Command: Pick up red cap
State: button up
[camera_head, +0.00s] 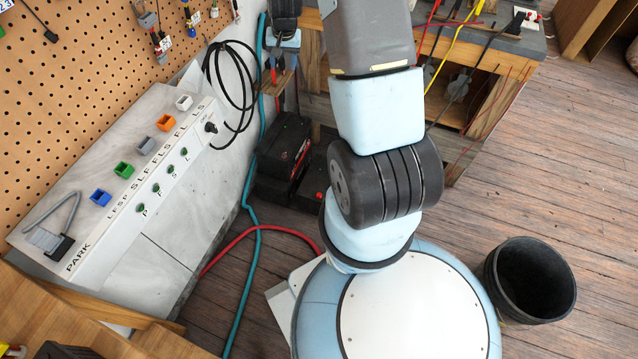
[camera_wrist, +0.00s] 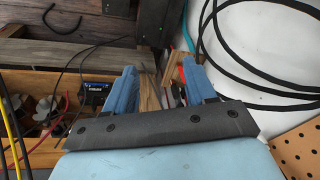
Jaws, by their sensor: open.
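No red cap can be made out for certain. A small red piece (camera_wrist: 182,74) shows beside the right finger in the wrist view, among tools on a wooden holder; I cannot tell whether it is the cap. My gripper (camera_wrist: 159,68) is open, with its two blue fingers apart and nothing clearly held between them. In the head view my gripper (camera_head: 282,60) hangs at the top, left of my upper arm, over the wooden holder (camera_head: 279,84). A small red knob (camera_head: 319,195) shows on a black unit on the floor.
A grey test panel (camera_head: 175,215) with coloured sockets stands at left below a pegboard (camera_head: 90,70). Black cable loops (camera_head: 232,85) hang near my gripper. A workbench (camera_head: 490,100) with wires is behind my arm. A black bucket (camera_head: 530,280) stands on the floor at right.

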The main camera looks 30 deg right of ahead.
notch_tip(320, 180, down, 13)
jog(key=d+m, duration=0.1)
jog(key=d, duration=0.1)
jog(key=m+g, duration=0.2)
jog(key=m, duration=0.2)
send_over(319, 194)
notch_tip(319, 194, down, 35)
notch_tip(319, 194, down, 14)
jog(key=shift+r, duration=0.25)
jog(key=c, duration=0.9)
jog(key=shift+o, duration=0.2)
jog(key=shift+r, duration=0.1)
